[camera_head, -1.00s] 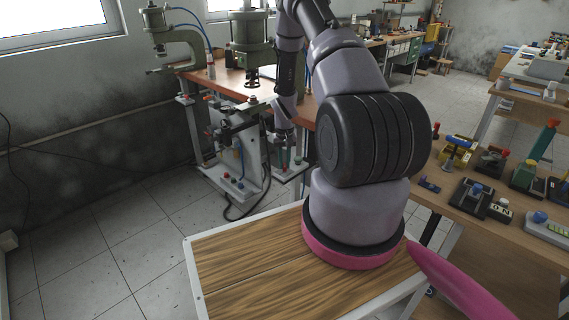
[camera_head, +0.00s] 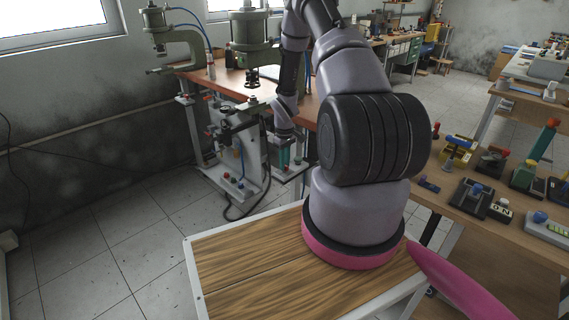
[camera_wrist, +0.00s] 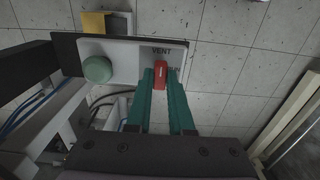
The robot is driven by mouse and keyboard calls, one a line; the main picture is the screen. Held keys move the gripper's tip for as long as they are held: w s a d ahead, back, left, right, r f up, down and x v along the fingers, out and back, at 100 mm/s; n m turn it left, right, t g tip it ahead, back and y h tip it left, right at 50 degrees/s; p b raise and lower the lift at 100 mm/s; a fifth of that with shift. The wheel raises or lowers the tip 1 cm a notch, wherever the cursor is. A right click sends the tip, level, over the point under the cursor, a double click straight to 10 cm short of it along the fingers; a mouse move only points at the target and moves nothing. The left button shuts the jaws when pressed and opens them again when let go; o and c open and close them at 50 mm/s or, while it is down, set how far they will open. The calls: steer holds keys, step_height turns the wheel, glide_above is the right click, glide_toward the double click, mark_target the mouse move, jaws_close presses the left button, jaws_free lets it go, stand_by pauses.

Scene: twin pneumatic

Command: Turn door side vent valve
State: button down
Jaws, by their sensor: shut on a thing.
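The vent valve (camera_wrist: 160,73) is a red handle with a white mark, on a light panel (camera_wrist: 123,52) lettered VENT and RUN, in the wrist view. My gripper (camera_wrist: 161,76) has teal fingers on either side of the red handle and is shut on it. The handle lies roughly in line with the fingers.
A green round button (camera_wrist: 97,69) sits on the same panel, left of the valve. A yellow block (camera_wrist: 93,23) is beyond the panel. The press bench (camera_head: 236,82) carries two presses, with hoses below. Tiled floor (camera_head: 110,235) is clear at left.

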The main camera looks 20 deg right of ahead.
stand_by(0.5)
steer(key=c, duration=0.8)
jaws_free()
step_height(320, 180, up, 11)
steer(key=shift+f, duration=0.1)
